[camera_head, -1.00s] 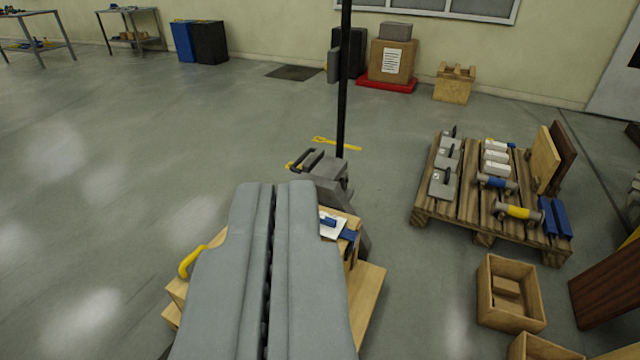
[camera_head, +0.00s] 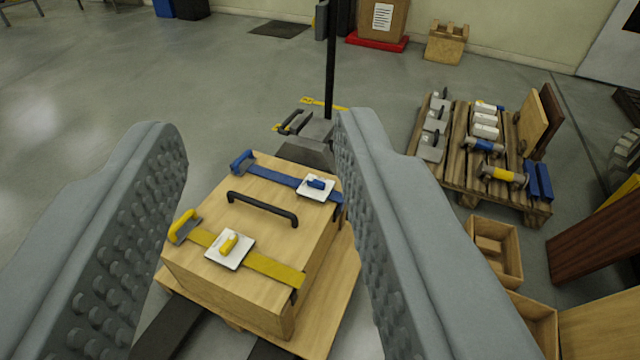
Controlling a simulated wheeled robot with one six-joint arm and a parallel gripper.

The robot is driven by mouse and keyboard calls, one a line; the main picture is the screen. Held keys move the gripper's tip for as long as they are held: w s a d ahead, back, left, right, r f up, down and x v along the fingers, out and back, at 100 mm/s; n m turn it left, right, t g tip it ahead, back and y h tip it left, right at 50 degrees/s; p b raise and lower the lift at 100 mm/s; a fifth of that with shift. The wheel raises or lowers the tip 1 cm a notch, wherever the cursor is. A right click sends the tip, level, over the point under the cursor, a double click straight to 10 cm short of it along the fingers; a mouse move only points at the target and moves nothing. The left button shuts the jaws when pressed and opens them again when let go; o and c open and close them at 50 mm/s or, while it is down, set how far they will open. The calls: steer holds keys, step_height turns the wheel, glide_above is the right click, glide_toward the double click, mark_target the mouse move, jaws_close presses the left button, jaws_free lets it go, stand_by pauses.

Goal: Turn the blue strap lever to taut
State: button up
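A wooden crate (camera_head: 225,285) stands between the fingers of my gripper (camera_head: 262,130) in the picture, below and beyond them. The gripper is wide open and empty. A blue strap (camera_head: 272,178) crosses the far part of the crate top. On it sits a white plate with the blue strap lever (camera_head: 317,184), toward the right end. A yellow strap (camera_head: 272,268) crosses the near part, with a white plate and a yellow lever (camera_head: 229,244). My right finger is close to the blue lever in the picture but not visibly touching it. Part of the blue strap's right end is hidden.
A black handle (camera_head: 262,207) stands up between the straps. A black post (camera_head: 331,70) rises behind the crate. A pallet (camera_head: 458,165) with tools is at the right, with open wooden boxes (camera_head: 497,252) nearer. The floor at the left is clear.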

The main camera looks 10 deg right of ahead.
steer(key=w+r+n+g, duration=0.1)
steer(key=w+n+g, duration=0.1)
steer(key=w, duration=0.9)
steer(key=n+g, duration=1)
steer(key=g, duration=0.5)
glide_above(316, 181)
step_height(316, 181, down, 51)
step_height(316, 181, down, 17)
steer(key=shift+r, duration=0.1)
jaws_close()
